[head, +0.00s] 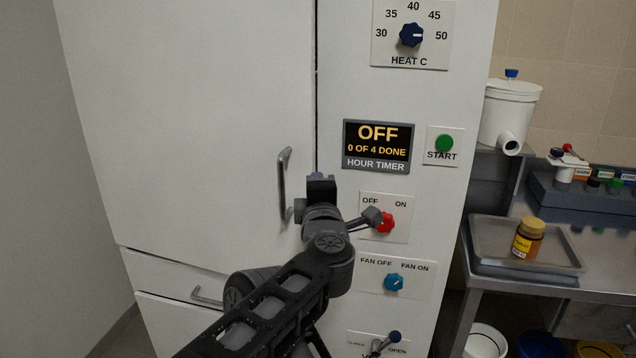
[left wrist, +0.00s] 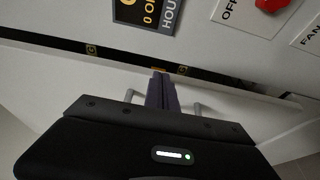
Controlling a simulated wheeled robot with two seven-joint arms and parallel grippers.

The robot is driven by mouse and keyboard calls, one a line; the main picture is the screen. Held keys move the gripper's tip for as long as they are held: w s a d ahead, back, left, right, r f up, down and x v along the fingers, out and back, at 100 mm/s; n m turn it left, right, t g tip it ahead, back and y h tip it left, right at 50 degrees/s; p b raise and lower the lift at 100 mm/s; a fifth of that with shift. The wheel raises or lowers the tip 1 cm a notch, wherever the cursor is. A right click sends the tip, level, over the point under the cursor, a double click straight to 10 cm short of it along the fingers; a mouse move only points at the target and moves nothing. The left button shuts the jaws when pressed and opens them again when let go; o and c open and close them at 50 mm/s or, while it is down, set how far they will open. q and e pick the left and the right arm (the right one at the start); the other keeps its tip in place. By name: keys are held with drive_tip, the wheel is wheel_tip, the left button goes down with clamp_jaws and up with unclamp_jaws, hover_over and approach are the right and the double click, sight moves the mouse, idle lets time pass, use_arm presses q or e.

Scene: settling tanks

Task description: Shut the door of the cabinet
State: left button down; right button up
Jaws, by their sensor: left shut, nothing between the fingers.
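The white cabinet door (head: 190,120) fills the left of the head view, with a grey vertical bar handle (head: 284,186) near its right edge. A thin dark line runs between door and control panel. In the left wrist view a wider dark gap (left wrist: 220,82) with small yellow marks shows along the door's edge (left wrist: 60,75), so the door looks slightly ajar. My left gripper (head: 320,180) is just right of the handle, in front of the door's edge. Its fingers (left wrist: 162,90) are shut and empty; I cannot tell whether they touch the door. My right gripper is out of view.
The panel carries a timer display (head: 378,146) reading OFF, a green START button (head: 444,143), a red knob (head: 384,222) beside my left wrist, and a blue fan knob (head: 394,282). Drawers (head: 180,275) lie below the door. A metal bench (head: 560,281) with a tray and jar stands right.

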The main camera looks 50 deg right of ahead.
use_arm(q)
drive_tip(key=shift+s+a, duration=0.1)
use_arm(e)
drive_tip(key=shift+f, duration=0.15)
